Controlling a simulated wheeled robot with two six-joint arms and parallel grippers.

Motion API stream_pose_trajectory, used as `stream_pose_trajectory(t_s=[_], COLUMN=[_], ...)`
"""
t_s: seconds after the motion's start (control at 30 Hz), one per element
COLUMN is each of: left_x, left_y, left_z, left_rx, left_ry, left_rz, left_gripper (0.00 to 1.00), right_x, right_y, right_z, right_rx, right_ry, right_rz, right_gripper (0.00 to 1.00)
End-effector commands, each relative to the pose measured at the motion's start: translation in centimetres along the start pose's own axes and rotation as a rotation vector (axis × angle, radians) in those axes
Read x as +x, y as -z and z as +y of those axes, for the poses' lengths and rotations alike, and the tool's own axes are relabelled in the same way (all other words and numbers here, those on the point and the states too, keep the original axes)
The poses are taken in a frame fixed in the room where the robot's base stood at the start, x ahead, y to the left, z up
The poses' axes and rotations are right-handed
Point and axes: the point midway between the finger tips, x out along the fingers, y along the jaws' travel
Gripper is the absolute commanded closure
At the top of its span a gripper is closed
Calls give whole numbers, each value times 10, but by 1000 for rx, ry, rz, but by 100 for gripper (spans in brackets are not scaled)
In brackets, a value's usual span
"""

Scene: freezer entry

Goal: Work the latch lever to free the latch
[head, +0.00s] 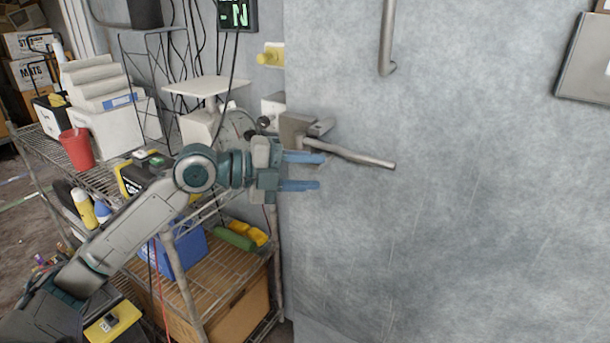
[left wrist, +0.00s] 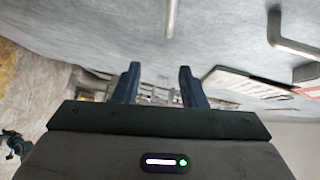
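The latch lever (head: 350,153) is a grey metal bar that sticks out to the right from a latch block (head: 294,130) at the left edge of the freezer door (head: 460,200). My left gripper (head: 319,171) is open, with two blue fingers pointing right. In the head view its upper finger lies close below the lever's left part; I cannot tell whether they touch. In the left wrist view the gripper (left wrist: 158,72) shows open fingers with nothing held between them. A metal bar (left wrist: 171,18) shows above the fingertips there. My right gripper is not in view.
A vertical pull handle (head: 387,40) is on the door above the lever. A wire shelf (head: 205,270) with boxes, a red cup (head: 77,148) and bottles stands at the left, behind my left arm. The door face right of the lever is clear.

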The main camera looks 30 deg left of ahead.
Motion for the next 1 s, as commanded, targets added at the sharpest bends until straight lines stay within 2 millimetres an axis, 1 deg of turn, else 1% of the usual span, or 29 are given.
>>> stream_pose_trajectory(t_s=[0.2,0.67,0.73,0.77,0.87,0.97,1.0], left_x=[-3,-3,-2,-1,6,16,19], left_y=[0,0,-4,-8,-38,-83,-103], left_z=[0,0,2,5,26,69,92], left_rx=[-1,-1,-15,-31,-136,-312,-392], left_ry=[-1,0,1,2,8,11,12], left_rz=[0,0,-7,-16,-75,-179,-229], left_gripper=[62,62,62,62,62,62,62], right_x=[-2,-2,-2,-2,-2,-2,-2], right_y=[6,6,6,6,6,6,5], right_z=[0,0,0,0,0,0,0], right_rx=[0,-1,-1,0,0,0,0], right_ry=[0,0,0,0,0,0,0], right_rz=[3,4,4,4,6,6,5], right_gripper=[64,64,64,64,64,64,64])
